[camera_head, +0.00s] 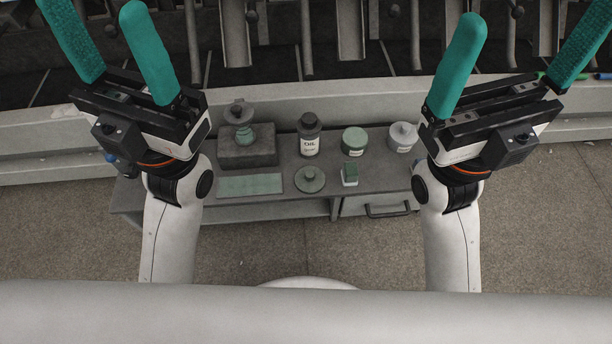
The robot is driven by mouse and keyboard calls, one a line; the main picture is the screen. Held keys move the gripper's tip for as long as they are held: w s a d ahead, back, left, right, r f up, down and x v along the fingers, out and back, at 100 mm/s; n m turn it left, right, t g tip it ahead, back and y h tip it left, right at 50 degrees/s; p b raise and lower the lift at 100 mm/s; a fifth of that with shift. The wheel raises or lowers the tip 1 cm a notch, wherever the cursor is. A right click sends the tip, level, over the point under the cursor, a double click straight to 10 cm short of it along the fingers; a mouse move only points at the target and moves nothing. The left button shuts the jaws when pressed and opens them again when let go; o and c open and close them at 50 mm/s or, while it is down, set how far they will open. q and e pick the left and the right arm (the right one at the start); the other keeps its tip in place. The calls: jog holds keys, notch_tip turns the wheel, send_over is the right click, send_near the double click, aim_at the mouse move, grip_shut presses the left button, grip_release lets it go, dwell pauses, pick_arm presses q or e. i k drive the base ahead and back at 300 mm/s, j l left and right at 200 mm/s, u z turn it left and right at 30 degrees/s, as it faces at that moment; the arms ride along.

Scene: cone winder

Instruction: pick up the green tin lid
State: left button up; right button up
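A round grey-green lid (310,180) with a small knob lies flat near the front edge of the low bench (290,207). A green tin (354,141) with a pale label stands behind it to the right. My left gripper (92,8) is open and empty at the upper left, with its teal fingers spread. My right gripper (538,18) is open and empty at the upper right. Both are well apart from the lid, and nothing hides it.
A green mat (250,185) lies left of the lid, and a small green-and-white block (350,174) stands to its right. Behind are a dark bottle (309,136), a grey lidded tin (402,137) and a stone block (247,147) bearing a green item. The machine (330,40) spans the back.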

aim_at(309, 180)
jog(key=l+z, duration=0.2)
jog(key=l, duration=1.1)
